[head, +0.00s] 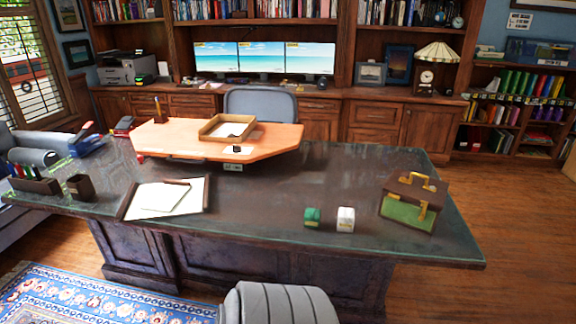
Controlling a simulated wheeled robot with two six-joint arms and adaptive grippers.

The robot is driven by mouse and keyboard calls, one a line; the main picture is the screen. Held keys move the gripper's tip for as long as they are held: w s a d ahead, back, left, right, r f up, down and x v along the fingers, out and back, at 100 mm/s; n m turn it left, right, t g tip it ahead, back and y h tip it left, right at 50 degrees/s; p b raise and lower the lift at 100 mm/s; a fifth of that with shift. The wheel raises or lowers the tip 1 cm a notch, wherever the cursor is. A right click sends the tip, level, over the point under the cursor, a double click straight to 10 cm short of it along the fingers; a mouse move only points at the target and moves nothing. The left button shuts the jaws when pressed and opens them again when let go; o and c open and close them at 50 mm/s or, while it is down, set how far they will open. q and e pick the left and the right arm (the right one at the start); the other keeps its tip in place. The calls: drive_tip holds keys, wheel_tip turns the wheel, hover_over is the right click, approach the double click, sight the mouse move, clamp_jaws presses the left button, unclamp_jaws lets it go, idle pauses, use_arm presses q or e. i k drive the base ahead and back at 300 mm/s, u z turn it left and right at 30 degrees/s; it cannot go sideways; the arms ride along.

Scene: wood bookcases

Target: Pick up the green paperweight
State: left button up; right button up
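A small green block with a pale marking, which looks like the green paperweight (312,217), sits on the dark glass-topped desk (290,185), near its front edge and right of the middle. A similar white block (345,219) stands just to its right, with a narrow gap between them. Neither of my grippers shows in the head view. Nothing covers the green block.
A green and brown briefcase (412,203) stands on the desk's right end. A clipboard with papers (168,197) lies to the left. An orange wooden stand (175,138) with a tray (228,127) is behind. A grey chair (279,305) is in front.

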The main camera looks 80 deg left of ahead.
sight(312, 217)
drive_tip(key=u, duration=0.95)
drive_tip(key=i, duration=0.85)
drive_tip(key=u, duration=0.8)
